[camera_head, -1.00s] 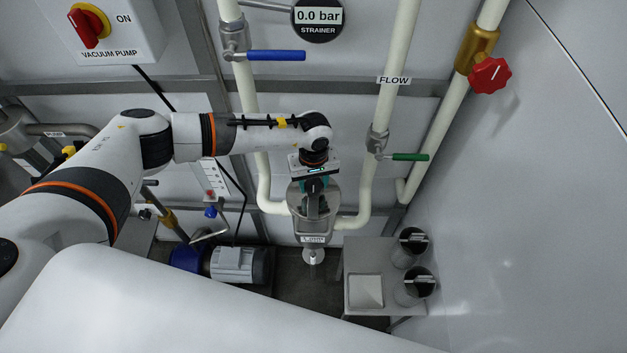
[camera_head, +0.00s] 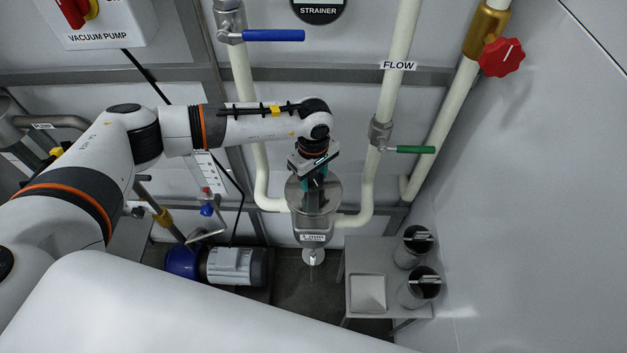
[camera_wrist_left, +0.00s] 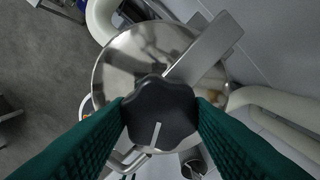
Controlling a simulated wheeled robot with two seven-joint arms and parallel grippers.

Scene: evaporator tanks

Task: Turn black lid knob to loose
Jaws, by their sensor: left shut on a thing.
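The black lid knob (camera_wrist_left: 160,112) sits on the round steel strainer lid (camera_wrist_left: 120,62), over a flat steel bar (camera_wrist_left: 208,45). The knob has lobed edges and a pale line that points toward the bottom of the left wrist view. My left gripper (camera_wrist_left: 160,118) has its green pads on both sides of the knob and is shut on it. In the head view my left gripper (camera_head: 313,178) comes down from above onto the strainer lid (camera_head: 296,192) and hides the knob. My right gripper is not in view.
A blue-handled valve (camera_head: 274,36) and a green-handled valve (camera_head: 414,149) sit on the pale pipes beside the strainer. A red knob (camera_head: 501,57) is at the right. A small steel table (camera_head: 355,258) with two cylinders stands below right.

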